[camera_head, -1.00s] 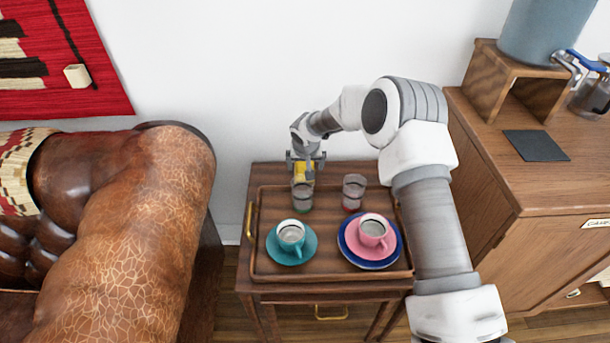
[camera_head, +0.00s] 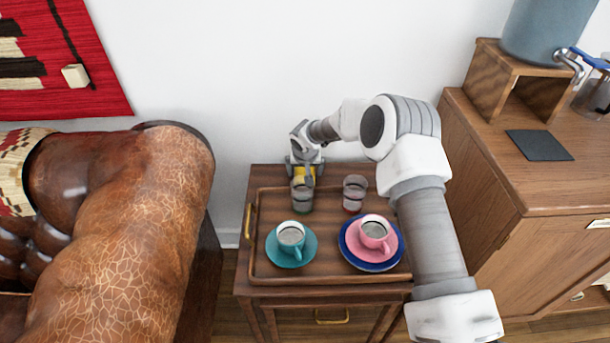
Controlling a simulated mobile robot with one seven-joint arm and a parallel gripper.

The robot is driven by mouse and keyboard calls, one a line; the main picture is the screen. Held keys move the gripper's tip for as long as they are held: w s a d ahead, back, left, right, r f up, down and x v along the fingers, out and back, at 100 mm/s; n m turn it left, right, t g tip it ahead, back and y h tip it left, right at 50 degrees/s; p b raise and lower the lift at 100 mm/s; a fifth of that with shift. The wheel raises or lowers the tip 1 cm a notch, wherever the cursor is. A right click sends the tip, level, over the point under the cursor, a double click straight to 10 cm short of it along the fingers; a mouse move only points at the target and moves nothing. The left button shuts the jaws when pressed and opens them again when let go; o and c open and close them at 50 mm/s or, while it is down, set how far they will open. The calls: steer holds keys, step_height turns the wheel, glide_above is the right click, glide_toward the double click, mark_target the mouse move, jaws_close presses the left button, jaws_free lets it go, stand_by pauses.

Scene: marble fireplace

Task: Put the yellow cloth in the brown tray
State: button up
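The yellow cloth (camera_head: 304,174) shows as a small patch at the back of the side table, behind the left glass. It is partly hidden by my gripper and the glass. The brown tray (camera_head: 258,262) is wooden, with a raised rim and a brass handle on its left. It lies on the side table in front of the cloth. My gripper (camera_head: 306,178) points down at the cloth, with finger parts around it. Whether the fingers are apart or closed on the cloth is too small to tell.
In the tray are two glasses (camera_head: 302,196) (camera_head: 354,194), a teal cup on a saucer (camera_head: 291,259) and a pink cup (camera_head: 374,232) on a pink and blue saucer. A leather sofa (camera_head: 140,240) stands left, a wooden cabinet (camera_head: 480,200) right. The tray's front middle is bare.

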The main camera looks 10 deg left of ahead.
steer(key=c, duration=1.3)
